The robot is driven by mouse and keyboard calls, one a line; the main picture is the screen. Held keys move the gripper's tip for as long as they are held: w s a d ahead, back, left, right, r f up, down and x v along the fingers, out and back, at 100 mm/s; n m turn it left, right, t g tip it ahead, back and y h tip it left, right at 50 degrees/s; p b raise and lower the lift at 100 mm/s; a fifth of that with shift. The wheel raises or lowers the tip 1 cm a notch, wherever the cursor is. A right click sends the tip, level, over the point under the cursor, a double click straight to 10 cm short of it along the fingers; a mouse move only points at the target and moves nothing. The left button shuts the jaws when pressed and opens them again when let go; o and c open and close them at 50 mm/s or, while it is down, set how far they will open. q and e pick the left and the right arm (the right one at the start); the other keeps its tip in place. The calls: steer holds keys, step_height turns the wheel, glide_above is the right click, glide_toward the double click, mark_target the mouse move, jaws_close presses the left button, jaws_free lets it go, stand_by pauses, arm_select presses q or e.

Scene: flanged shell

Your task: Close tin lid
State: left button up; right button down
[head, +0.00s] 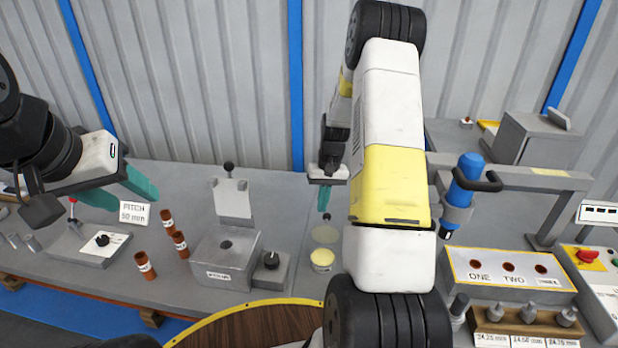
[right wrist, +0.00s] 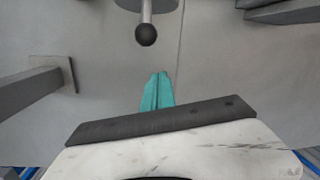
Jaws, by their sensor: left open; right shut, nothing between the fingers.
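The tin (head: 322,261) is a small round container with a pale yellow top, standing on the grey bench near its middle. Its round, pale lid (head: 325,234) stands raised at the tin's back edge, with a dark ball knob (head: 326,216) at its top; the lid is open. In the right wrist view a black ball knob (right wrist: 146,35) on a metal rod shows ahead of the fingers, with a gap between. My right gripper (head: 323,208) points down just above and behind the knob, teal fingers together and empty. My left gripper (head: 137,200) is open and empty at the left, far from the tin.
A grey box (head: 225,262) with a raised plate stands left of the tin, beside a small black-knobbed block (head: 270,268). Several brown tubes (head: 180,244) stand further left. A blue-topped tool (head: 467,167) and a hole block (head: 508,268) are at the right.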

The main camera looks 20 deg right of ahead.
mark_target(326, 227)
steer(key=s, duration=0.1)
steer(key=s+r, duration=0.1)
steer(key=s, duration=0.1)
steer(key=shift+s+a+r, duration=0.15)
steer(key=shift+s+r, duration=0.2)
steer(key=shift+r, duration=0.05)
